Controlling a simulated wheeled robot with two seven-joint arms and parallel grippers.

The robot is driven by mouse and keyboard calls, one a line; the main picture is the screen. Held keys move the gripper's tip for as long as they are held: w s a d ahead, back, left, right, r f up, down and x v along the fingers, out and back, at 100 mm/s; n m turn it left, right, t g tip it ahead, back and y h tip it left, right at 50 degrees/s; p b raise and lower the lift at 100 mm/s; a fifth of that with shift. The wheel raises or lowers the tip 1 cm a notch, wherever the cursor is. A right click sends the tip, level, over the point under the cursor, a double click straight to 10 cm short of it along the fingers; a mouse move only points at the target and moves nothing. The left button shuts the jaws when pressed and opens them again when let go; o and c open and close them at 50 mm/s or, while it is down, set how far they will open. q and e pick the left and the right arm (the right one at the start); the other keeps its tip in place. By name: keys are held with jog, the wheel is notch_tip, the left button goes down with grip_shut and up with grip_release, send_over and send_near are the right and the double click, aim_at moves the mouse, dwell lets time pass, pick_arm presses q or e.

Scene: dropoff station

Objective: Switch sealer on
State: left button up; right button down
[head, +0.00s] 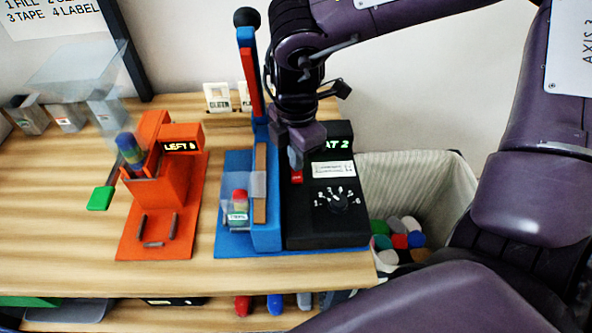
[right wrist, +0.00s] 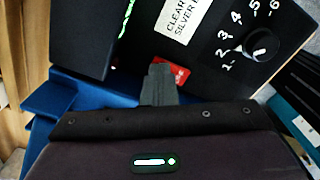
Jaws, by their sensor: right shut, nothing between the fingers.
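The sealer is a blue frame (head: 235,170) with an upright lever and a black control box (head: 320,232) on the table. The box has a numbered dial (head: 340,203), a white label and a lit display (head: 337,143) whose visible part reads "AT 2". A small red switch (head: 297,177) is at the box's left side; it also shows in the right wrist view (right wrist: 181,76). My right gripper (head: 296,158) points down, shut and empty, right at the switch and partly covering it. I cannot tell whether the fingertips touch it. My left gripper is out of view.
An orange device (head: 172,185) with a lit sign and a green-ended lever (head: 100,198) stands left. A bag with a red-topped item (head: 239,204) sits on the blue frame. A bin (head: 440,185) with colourful items is right, beyond the table edge. Wood at front left is clear.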

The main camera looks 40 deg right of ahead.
jog(key=shift+r+p, duration=0.55)
jog(key=shift+r, duration=0.35)
jog(key=shift+r+p, duration=1.4)
jog(key=shift+r, duration=1.2)
jog(key=shift+f, duration=0.1)
